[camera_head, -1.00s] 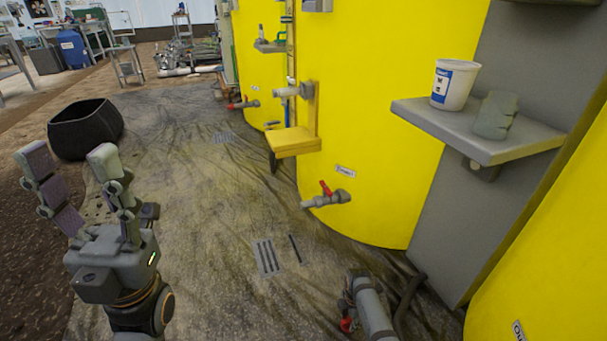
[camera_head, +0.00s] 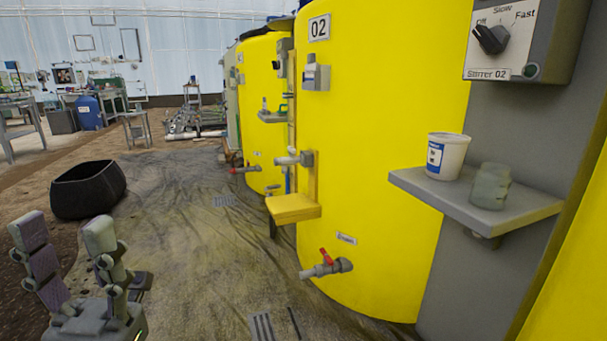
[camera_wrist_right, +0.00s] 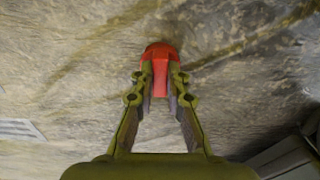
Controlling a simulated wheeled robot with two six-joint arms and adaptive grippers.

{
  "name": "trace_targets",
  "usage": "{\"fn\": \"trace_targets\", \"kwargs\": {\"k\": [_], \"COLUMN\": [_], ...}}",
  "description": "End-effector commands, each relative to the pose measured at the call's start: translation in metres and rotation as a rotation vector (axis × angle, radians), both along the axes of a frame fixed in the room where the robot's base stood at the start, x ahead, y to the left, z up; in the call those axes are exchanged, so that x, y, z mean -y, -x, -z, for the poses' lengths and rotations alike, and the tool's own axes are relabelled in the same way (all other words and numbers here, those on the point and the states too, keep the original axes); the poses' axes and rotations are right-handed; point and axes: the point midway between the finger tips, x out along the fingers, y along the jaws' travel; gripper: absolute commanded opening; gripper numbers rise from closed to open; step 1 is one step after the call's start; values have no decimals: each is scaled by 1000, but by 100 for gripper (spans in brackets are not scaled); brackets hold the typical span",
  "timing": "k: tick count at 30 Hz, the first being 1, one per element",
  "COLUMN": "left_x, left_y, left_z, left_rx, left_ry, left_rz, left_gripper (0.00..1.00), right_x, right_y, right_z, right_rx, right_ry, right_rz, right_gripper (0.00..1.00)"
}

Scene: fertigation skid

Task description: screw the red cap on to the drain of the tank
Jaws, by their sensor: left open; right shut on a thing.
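The yellow tank marked 02 (camera_head: 375,150) stands right of centre in the head view. Its drain (camera_head: 322,269), a grey pipe with a red valve handle, sticks out low to the left; its end looks bare. In the right wrist view my right gripper (camera_wrist_right: 161,82) is shut on the red cap (camera_wrist_right: 160,58), held over the floor sheet. The right gripper and cap are outside the head view. My left gripper (camera_head: 70,240) is open and empty at lower left, apart from the tank.
A grey shelf (camera_head: 530,210) holds a white tub (camera_head: 446,157) and a greenish jar (camera_head: 490,187). A yellow ledge (camera_head: 293,208) juts out above the drain. A black planter (camera_head: 88,188) stands at left. The floor sheet before the tank is largely clear.

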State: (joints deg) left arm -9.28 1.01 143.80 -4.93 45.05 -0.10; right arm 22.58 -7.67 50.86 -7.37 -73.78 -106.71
Motion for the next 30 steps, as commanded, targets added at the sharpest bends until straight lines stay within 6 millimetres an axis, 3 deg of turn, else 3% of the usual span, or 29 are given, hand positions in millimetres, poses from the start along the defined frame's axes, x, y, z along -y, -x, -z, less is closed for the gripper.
{"fn": "trace_targets", "kwargs": {"k": [15,26,28,30], "left_x": [0,0,-1,-3], "left_y": [0,-1,-9,-29], "left_z": [-53,-55,-57,-60], "left_rx": [0,-5,-44,-145], "left_ry": [0,0,4,11], "left_rz": [0,0,2,5], "left_gripper": [47,47,47,47], "right_x": [0,0,0,0], "right_y": [0,0,-1,-1], "right_z": [-47,-49,-56,-71], "right_rx": [0,1,1,1], "right_ry": [0,0,1,1], "right_rz": [0,0,0,0], "right_gripper": [0,0,0,0]}}
